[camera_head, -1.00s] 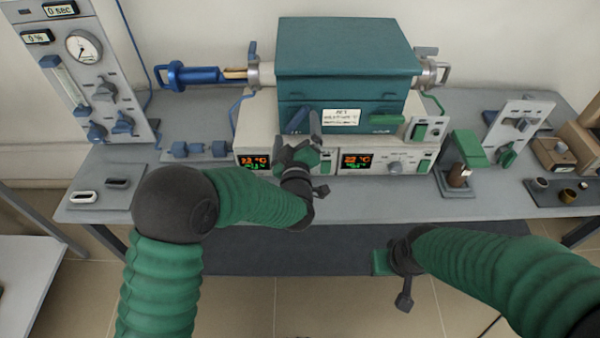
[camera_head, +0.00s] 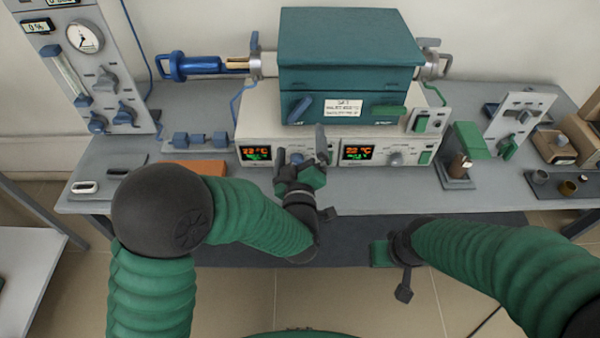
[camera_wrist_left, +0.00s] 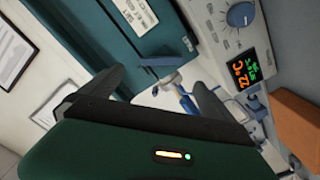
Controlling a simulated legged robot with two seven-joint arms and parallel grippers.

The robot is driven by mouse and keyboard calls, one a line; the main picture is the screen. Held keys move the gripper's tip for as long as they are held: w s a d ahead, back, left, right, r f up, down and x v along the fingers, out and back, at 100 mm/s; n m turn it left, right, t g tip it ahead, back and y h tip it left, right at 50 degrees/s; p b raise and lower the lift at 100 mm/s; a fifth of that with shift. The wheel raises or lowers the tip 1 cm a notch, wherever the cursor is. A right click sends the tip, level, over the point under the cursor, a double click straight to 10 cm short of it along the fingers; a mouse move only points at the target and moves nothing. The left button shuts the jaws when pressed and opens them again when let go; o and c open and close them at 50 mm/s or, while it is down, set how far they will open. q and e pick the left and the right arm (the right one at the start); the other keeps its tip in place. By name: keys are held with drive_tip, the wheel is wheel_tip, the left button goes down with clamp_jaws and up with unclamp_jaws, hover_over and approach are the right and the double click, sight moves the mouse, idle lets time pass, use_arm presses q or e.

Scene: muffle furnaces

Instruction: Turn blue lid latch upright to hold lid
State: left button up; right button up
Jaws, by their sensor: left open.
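The blue lid latch (camera_head: 300,108) is on the left front of the teal furnace (camera_head: 345,45). It is tilted, its upper end leaning right. The furnace lid appears closed. My left gripper (camera_head: 300,150) is open and empty, below the latch and in front of the control panel.
A green lever (camera_head: 390,112) lies level on the furnace's right front. Below are red-lit displays (camera_head: 256,153) and knobs. An orange block (camera_head: 195,168) lies left on the table. A blue-handled rod (camera_head: 200,66) sticks out left of the furnace.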

use_arm(q)
drive_tip(key=s, duration=0.8)
drive_tip(key=shift+s+b, duration=0.15)
drive_tip(key=shift+b, duration=0.2)
drive_tip(key=shift+d, duration=0.1)
idle(0.3)
